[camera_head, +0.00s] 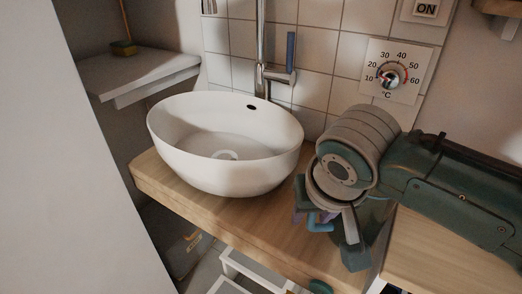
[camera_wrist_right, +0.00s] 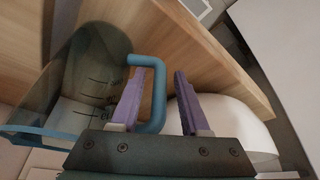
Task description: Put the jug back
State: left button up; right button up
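The jug (camera_wrist_right: 88,72) is clear and smoky with dark measuring marks and a blue handle (camera_wrist_right: 158,85). It shows at the left of the right wrist view, close to the wood. My right gripper (camera_wrist_right: 157,85) is open at the handle. One purple finger is inside the handle loop and the other is outside it, with a visible gap to the handle. In the head view my right arm hides most of the jug; a bit of blue handle (camera_head: 321,225) shows beside the right gripper (camera_head: 310,215). My left gripper is not in view.
A white oval basin (camera_head: 225,180) stands on the wooden counter (camera_head: 245,218), left of my right arm. A tap (camera_head: 262,50) rises behind it. A temperature dial (camera_head: 391,75) is on the tiled wall. A grey shelf (camera_head: 145,75) is at left. White frames (camera_head: 250,270) show below the counter.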

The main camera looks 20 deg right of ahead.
jog(key=shift+o, duration=0.3)
jog(key=shift+r, duration=0.25)
jog(key=p+v, duration=0.5)
jog(key=v, duration=0.6)
jog(key=s+d+n+y, duration=0.1)
jog(key=s+n, duration=0.4)
jog(key=s, duration=1.1)
jog(key=shift+s+d+r+g, duration=0.15)
jog(key=shift+s+r+g, duration=0.25)
jog(key=shift+r, duration=0.1)
